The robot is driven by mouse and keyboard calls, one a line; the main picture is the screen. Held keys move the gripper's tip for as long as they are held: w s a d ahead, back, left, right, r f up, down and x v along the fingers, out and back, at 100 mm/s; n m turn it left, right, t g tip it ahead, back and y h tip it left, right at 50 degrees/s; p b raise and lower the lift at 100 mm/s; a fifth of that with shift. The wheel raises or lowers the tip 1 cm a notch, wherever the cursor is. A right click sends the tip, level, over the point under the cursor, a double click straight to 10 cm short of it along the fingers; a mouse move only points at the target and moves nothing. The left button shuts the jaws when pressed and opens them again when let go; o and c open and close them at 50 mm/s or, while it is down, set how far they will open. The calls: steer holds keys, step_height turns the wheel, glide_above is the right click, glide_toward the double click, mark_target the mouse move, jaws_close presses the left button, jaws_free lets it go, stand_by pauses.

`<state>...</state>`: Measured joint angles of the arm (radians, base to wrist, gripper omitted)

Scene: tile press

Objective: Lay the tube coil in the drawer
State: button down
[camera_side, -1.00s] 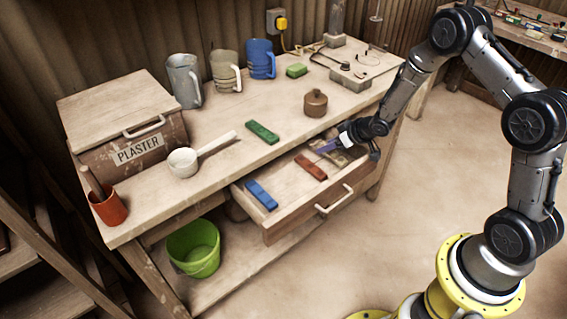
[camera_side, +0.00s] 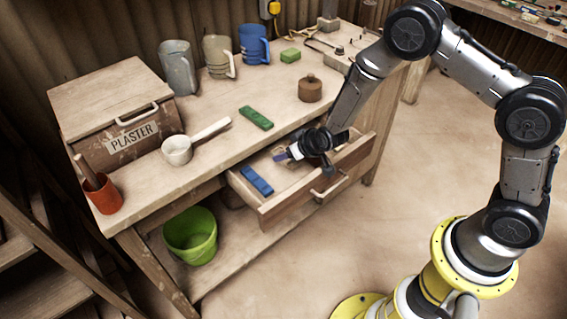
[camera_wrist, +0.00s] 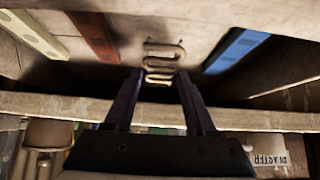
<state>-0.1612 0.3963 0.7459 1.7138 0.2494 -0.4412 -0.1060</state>
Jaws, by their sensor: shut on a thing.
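The tube coil (camera_wrist: 163,62) is a tan, looped piece between my fingertips in the wrist view. My gripper (camera_wrist: 158,75) is shut on it, with one dark finger on each side. The open drawer (camera_side: 283,212) is under the tabletop in the side view. My gripper (camera_side: 281,155) is over the drawer, right of and behind the blue block. The coil cannot be made out in the side view. Whether it touches the drawer floor cannot be told.
In the drawer lie a blue block (camera_wrist: 237,50), a red block (camera_wrist: 94,36) and a pale block (camera_wrist: 35,35). The tabletop edge (camera_side: 225,173) runs close behind my gripper.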

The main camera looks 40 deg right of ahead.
mark_target(287, 162)
steer(key=shift+a+f, duration=0.1)
steer(key=shift+a, duration=0.5)
steer(key=shift+f, duration=1.65)
steer(key=shift+f, duration=0.15)
steer(key=shift+c, duration=1.1)
jaws_free()
steer(key=shift+r, duration=0.25)
steer(key=v, duration=1.2)
